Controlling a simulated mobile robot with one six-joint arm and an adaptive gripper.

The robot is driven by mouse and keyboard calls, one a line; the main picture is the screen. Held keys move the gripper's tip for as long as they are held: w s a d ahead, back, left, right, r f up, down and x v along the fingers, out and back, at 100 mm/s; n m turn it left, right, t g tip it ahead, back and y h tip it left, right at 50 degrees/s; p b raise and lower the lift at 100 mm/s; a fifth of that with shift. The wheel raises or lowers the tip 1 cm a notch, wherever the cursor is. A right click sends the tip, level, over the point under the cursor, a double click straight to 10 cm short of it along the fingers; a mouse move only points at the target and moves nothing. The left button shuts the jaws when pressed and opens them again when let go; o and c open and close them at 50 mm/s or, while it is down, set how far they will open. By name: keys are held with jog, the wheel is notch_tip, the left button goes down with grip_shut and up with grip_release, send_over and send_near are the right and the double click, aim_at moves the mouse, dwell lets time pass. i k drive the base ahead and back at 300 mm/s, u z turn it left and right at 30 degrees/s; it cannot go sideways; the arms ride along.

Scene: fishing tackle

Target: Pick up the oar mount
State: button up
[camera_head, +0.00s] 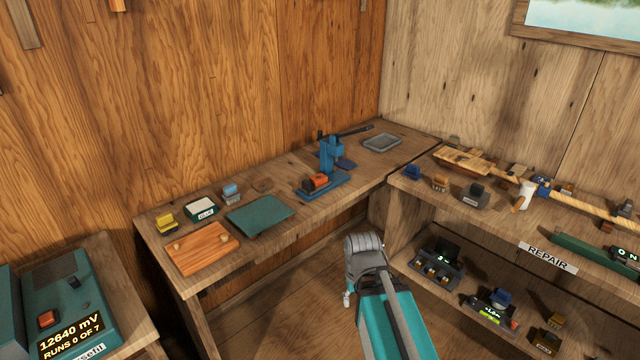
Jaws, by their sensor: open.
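I cannot tell for sure which piece is the oar mount. A wooden oar (468,160) lies along the right bench, its shaft running off to the right. Small blocks sit near it: a blue one (412,172), a tan one (440,183) and a larger dark grey one (474,195). A blue piece (542,186) sits by the shaft. My gripper (348,299) is at the lower middle, over the floor gap in front of the benches. It is open and mostly hidden behind my grey wrist, well apart from all these pieces.
The left bench holds a cutting board (203,249), a green mat (260,214), a blue press (331,160) and a grey tray (382,142). A white mug (524,197) stands by the oar. A lower shelf under the REPAIR sign (548,257) holds several devices. A teal meter (62,300) is at lower left.

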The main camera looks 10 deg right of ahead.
aim_at(316, 182)
jog(key=u, duration=0.05)
jog(key=i, duration=1.1)
jog(key=u, duration=0.5)
